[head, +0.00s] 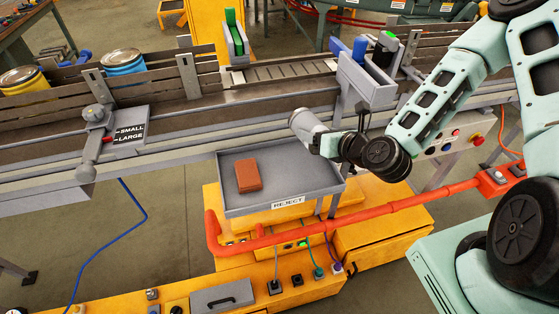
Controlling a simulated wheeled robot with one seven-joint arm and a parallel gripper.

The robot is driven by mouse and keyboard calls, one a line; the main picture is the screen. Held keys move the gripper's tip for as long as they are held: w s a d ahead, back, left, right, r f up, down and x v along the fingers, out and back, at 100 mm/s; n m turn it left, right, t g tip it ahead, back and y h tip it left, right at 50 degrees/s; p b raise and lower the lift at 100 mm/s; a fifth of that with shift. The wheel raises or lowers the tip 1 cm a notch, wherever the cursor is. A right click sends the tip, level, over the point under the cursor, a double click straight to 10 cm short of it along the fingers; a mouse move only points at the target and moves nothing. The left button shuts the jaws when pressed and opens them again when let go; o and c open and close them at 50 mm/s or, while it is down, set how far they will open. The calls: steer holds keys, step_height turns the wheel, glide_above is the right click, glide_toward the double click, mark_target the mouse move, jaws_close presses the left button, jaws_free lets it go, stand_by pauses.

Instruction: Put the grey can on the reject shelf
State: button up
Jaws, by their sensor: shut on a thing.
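The grey can (306,124) is held in my gripper (325,137), which is shut on it. The can is tilted and sits over the back right part of the reject shelf, in front of the conveyor's side rail. I cannot tell how far it is above the shelf. The reject shelf (290,178) is a grey tray with a low rim and a "REJECT" label at its front. A reddish-brown block (249,176) lies on its left part. My gripper's fingers are partly hidden by the can and the wrist.
The conveyor (180,118) runs behind the shelf, with wooden side rails. An orange-red pipe (350,213) passes in front of the shelf. The shelf's middle and right are clear.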

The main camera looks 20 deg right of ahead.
step_height(320, 180, down, 5)
steer(key=shift+b, duration=1.1)
step_height(320, 180, down, 4)
steer(key=shift+r+p, duration=0.2)
steer(key=shift+p, duration=0.5)
steer(key=shift+f, duration=0.5)
steer(key=shift+f, duration=0.1)
steer(key=shift+f, duration=0.15)
steer(key=o, duration=1.1)
steer(key=shift+c, duration=0.2)
